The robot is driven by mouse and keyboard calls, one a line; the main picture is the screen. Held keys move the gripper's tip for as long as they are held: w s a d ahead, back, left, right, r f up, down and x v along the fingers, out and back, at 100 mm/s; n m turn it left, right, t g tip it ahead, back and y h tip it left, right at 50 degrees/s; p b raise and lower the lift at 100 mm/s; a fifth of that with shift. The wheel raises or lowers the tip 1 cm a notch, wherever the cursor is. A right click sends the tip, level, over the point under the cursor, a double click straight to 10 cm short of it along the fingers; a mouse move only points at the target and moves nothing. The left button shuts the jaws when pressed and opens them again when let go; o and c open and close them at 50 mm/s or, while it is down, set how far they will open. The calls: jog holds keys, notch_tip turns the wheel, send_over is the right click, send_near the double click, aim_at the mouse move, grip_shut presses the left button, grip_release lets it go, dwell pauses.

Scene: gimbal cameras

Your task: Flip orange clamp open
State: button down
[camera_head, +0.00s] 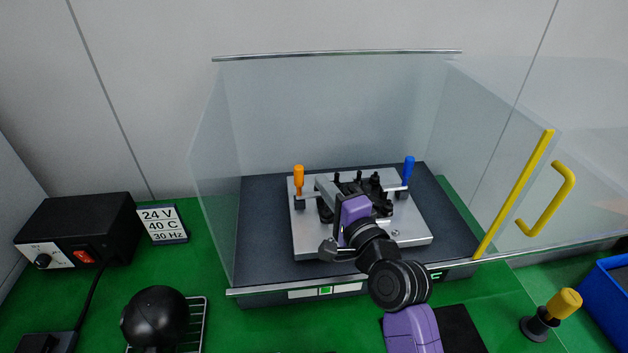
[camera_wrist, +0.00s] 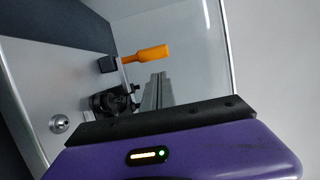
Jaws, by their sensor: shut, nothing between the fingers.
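The orange clamp (camera_head: 298,178) stands upright at the left back of the metal fixture plate (camera_head: 312,245), inside a clear enclosure. In the wrist view the orange clamp handle (camera_wrist: 152,54) shows above and beyond my gripper's purple body, apart from it. The blue clamp (camera_head: 407,170) stands upright at the right back of the plate.
Clear walls surround the plate. The door with a yellow handle (camera_head: 552,205) is swung open at the right. A black power box (camera_head: 75,232), a label sign (camera_head: 163,224) and a black round tool (camera_head: 155,318) are at the left. A yellow-topped knob (camera_head: 563,304) and blue bin (camera_head: 608,300) are at the right.

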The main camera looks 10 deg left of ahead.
jog(key=shift+w+a, duration=0.2)
jog(key=shift+a, duration=0.95)
